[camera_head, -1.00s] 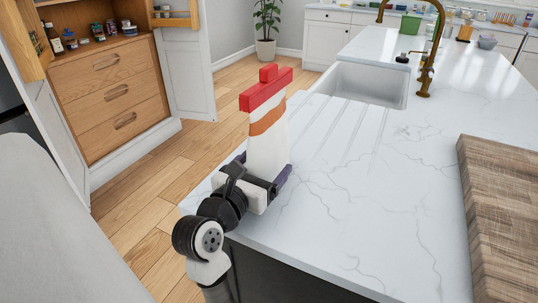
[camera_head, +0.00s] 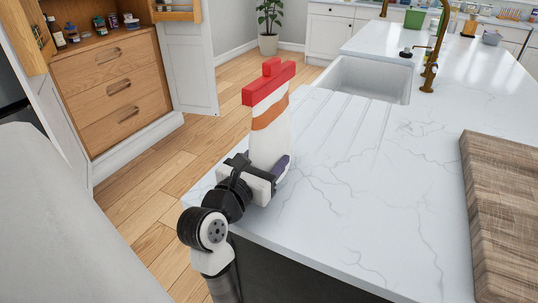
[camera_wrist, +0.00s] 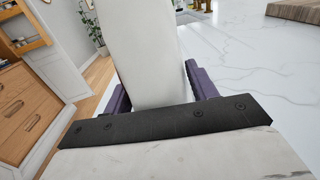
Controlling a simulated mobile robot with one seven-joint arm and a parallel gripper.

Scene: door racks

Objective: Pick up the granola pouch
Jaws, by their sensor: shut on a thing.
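The granola pouch (camera_head: 268,130) is white with a red top and an orange band. It stands nearly upright, leaning slightly, near the left edge of the white marble counter. My gripper (camera_head: 268,167) is shut on the lower part of the pouch. In the wrist view, the white pouch body (camera_wrist: 148,60) fills the space between my two dark purple fingers. The pouch's bottom is hidden behind my gripper, so I cannot tell whether it touches the counter.
The counter (camera_head: 340,200) is clear to the right, up to a wooden board (camera_head: 500,200). A sink (camera_head: 370,78) and a brass faucet (camera_head: 430,70) lie beyond. An open cabinet with drawers (camera_head: 115,90) stands at the left, across the wood floor.

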